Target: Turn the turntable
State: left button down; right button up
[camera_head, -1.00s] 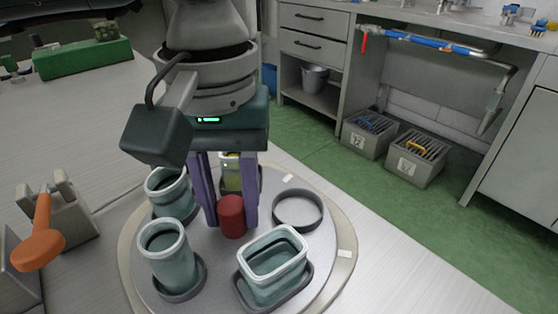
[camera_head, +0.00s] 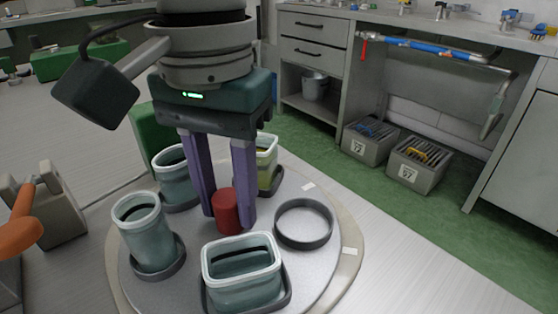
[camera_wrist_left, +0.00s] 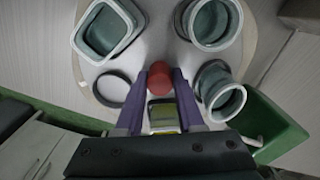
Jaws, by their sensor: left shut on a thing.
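The turntable (camera_head: 190,285) is a round grey disc on a wider beige base. It carries two round pale-green glass jars (camera_head: 150,232) (camera_head: 172,178), a squarish glass jar (camera_head: 242,275), a container with yellow-green contents (camera_head: 267,165) and an empty dark ring (camera_head: 303,240). A red knob (camera_head: 226,212) stands near its middle. My left gripper (camera_head: 228,222) points down with its purple fingers shut on the knob, one on each side. In the left wrist view the red knob (camera_wrist_left: 159,80) sits between the fingertips. The yellow container is partly hidden by the fingers. My right gripper is out of view.
A beige stand (camera_head: 58,205) and an orange-handled thing (camera_head: 18,235) are close on the left. A green box (camera_head: 152,138) is behind the turntable. Grey crates (camera_head: 418,165) stand on the green floor by the cabinets (camera_head: 315,60). The tabletop right of the turntable is clear.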

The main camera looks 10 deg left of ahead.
pick_arm(q)
jog(key=shift+f, duration=0.1)
jog(key=shift+f+m+b, duration=0.1)
jog(key=shift+m+b, duration=0.4)
jog(key=shift+b, duration=0.15)
jog(key=m+b, duration=0.2)
jog(key=m, duration=0.1)
jog(key=shift+m+b, duration=0.35)
jog(key=shift+m, duration=0.05)
jog(key=m+b, duration=0.2)
jog(key=m, duration=0.1)
jog(key=shift+m+b, duration=0.45)
jog(key=shift+m, duration=0.45)
jog(key=c, duration=0.7)
grip_release()
jog(key=shift+r, duration=0.2)
